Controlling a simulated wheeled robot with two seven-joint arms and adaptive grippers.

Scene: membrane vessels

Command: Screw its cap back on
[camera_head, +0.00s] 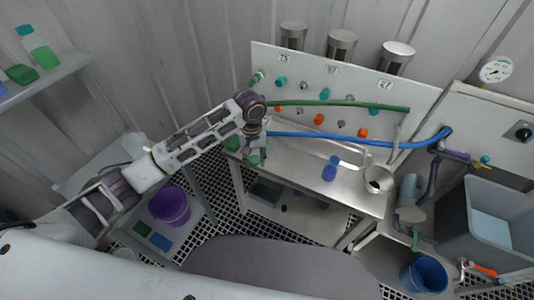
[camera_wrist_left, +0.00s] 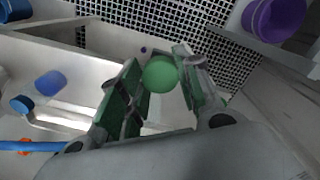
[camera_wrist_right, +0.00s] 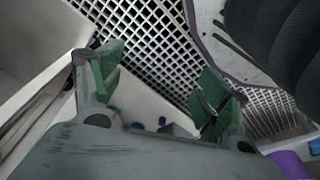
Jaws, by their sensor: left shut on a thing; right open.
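My left gripper (camera_head: 256,150) is over the left end of the steel bench and points down. In the left wrist view its green-padded fingers (camera_wrist_left: 160,78) are closed about a round green thing (camera_wrist_left: 162,72) that looks like a cap; whether a vessel is under it is hidden. Green also shows just below the gripper in the head view (camera_head: 254,158). A blue vessel (camera_head: 330,168) is on the bench to the right; it also shows in the left wrist view (camera_wrist_left: 50,84). My right gripper (camera_wrist_right: 158,88) is open and empty in the right wrist view and is not seen in the head view.
A panel with hoses and coloured knobs (camera_head: 330,95) rises behind the steel bench (camera_head: 300,160). A purple bucket (camera_head: 170,206) is at lower left, a blue bucket (camera_head: 424,275) at lower right. A grey tub (camera_head: 495,225) is at the right. The bench between gripper and blue vessel looks clear.

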